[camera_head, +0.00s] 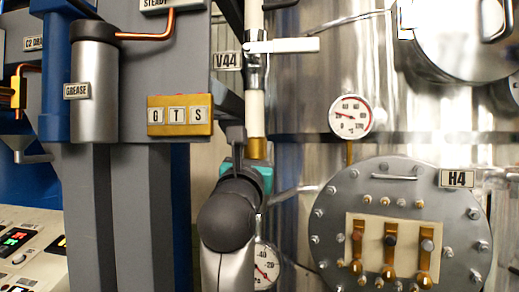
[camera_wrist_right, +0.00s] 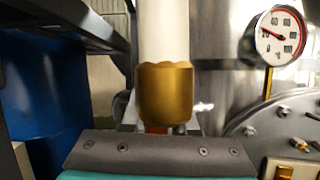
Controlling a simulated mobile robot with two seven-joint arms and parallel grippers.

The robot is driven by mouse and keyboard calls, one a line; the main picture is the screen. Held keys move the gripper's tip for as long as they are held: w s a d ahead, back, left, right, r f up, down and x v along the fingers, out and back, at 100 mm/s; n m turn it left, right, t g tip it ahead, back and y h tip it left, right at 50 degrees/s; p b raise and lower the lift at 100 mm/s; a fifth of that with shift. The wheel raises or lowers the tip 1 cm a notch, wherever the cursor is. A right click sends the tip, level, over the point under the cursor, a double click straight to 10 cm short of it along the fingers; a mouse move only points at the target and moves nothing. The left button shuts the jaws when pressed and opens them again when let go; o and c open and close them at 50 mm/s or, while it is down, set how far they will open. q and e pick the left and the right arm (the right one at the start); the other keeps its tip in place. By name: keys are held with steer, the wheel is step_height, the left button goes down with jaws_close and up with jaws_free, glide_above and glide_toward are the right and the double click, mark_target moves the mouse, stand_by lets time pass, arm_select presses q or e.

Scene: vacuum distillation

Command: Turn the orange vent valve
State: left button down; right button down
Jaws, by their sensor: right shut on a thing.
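A small orange piece, which I take for the orange vent valve (camera_wrist_right: 157,129), shows just under a brass collar (camera_wrist_right: 165,92) in the right wrist view. The collar sits at the lower end of a white vertical pipe; it also shows in the head view (camera_head: 257,148). My right gripper (camera_head: 240,165) is up against the pipe just below the collar and is shut on the valve. Its grey and teal body hides most of the valve and the jaw tips. The valve's angle cannot be told. My left gripper is not in view.
A white lever (camera_head: 283,45) labelled V44 crosses the pipe above. A dial gauge (camera_head: 350,116) and the bolted H4 flange (camera_head: 335,215) are at right on the steel vessel. A grey frame with a yellow G T S box (camera_head: 180,128) stands close at left.

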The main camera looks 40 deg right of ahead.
steer(key=c, duration=0.7)
jaws_free()
steer(key=shift+a+f, duration=0.1)
steer(key=shift+b+v, duration=2.55)
steer(key=shift+v, duration=5)
